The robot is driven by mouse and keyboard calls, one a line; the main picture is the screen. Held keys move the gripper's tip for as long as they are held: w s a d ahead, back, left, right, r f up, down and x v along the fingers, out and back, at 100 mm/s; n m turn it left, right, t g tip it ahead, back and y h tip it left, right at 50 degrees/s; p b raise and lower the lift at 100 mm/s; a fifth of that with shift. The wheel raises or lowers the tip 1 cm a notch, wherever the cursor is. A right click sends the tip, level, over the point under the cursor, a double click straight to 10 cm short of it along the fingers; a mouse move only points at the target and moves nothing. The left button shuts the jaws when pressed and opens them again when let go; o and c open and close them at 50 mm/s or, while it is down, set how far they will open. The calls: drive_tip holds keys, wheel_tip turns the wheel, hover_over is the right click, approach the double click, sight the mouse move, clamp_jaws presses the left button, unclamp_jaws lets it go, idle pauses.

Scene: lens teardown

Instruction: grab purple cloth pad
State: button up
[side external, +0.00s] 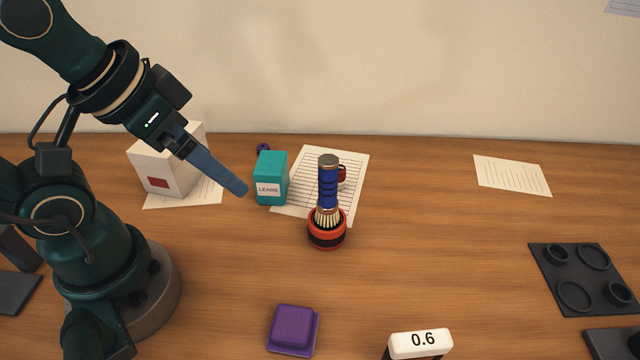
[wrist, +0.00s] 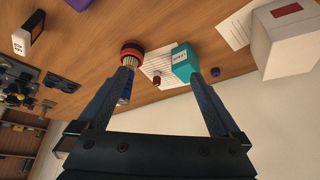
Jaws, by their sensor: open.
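The purple cloth pad (side external: 293,328) lies flat on the wooden table near the front, a square block with a raised middle. In the wrist view a bit of purple (wrist: 80,4), apparently the pad, is cut off by the top edge. My gripper (side external: 243,190) is in the air to the left of the teal box, well behind and above the pad. The wrist view shows my gripper's two blue fingers (wrist: 161,74) spread apart with nothing held between them.
A blue-handled brush (side external: 328,185) stands upright in a red-and-black ring (side external: 327,230). Near it are a teal box (side external: 271,178) and lined paper (side external: 303,168). A white 0.6 block (side external: 420,344) is right of the pad; a dark tray (side external: 581,273) lies far right.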

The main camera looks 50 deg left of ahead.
drive_tip(key=n+g+h, duration=1.1)
drive_tip(key=g, duration=0.1)
approach(290, 318)
drive_tip(key=x, duration=0.4)
drive_tip(key=shift+s+d, duration=0.2)
drive_tip(key=shift+s, duration=0.15)
drive_tip(key=shift+d+f+n+h, duration=0.25)
drive_tip(key=shift+f+n+h, duration=0.05)
drive_tip(key=shift+f+n, duration=0.1)
drive_tip(key=shift+s+d+f, duration=0.1)
drive_tip(key=shift+d+f, duration=0.1)
drive_tip(key=shift+d, duration=0.15)
drive_tip(key=shift+x, duration=2.2)
drive_tip(key=c, duration=1.2)
